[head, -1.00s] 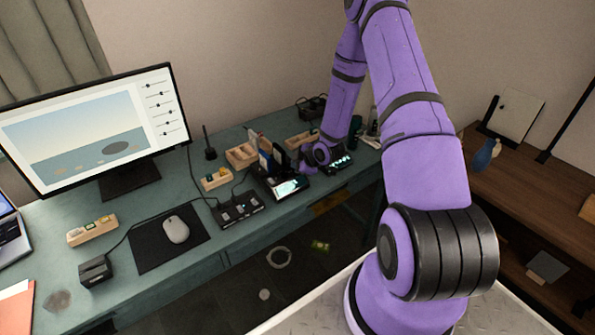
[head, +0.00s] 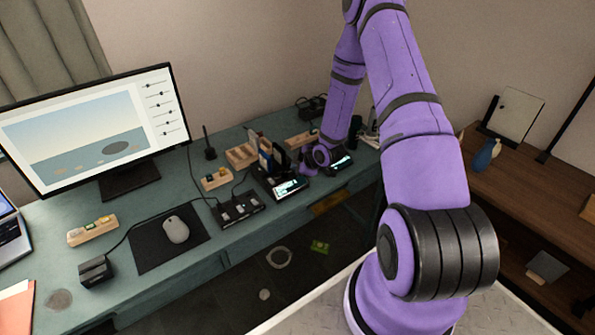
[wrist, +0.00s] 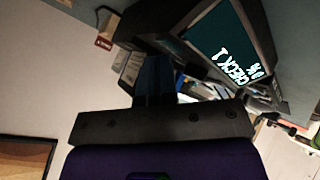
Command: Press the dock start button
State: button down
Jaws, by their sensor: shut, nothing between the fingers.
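The dock (head: 268,179) is a dark unit on the teal desk, with cards or slabs standing in its back and a lit screen (head: 290,187) at its front. In the wrist view a lit screen (wrist: 225,45) reads "CHECK 1" with a percent figure. My gripper (wrist: 155,65) is shut and empty, its dark fingers pointing at the dark unit beside that screen. In the head view my purple wrist hangs just right of the dock and partly hides the gripper. I cannot make out the start button; contact with it cannot be told.
A second lit device (head: 341,160) stands right of my wrist. A black box with pale keys (head: 238,208) is left of the dock. Wooden holders (head: 215,179), a mouse (head: 175,229) and a monitor (head: 90,130) are also on the desk. Cables run across it.

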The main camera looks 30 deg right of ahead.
jog(key=shift+r, duration=0.7)
jog(key=shift+r, duration=2.55)
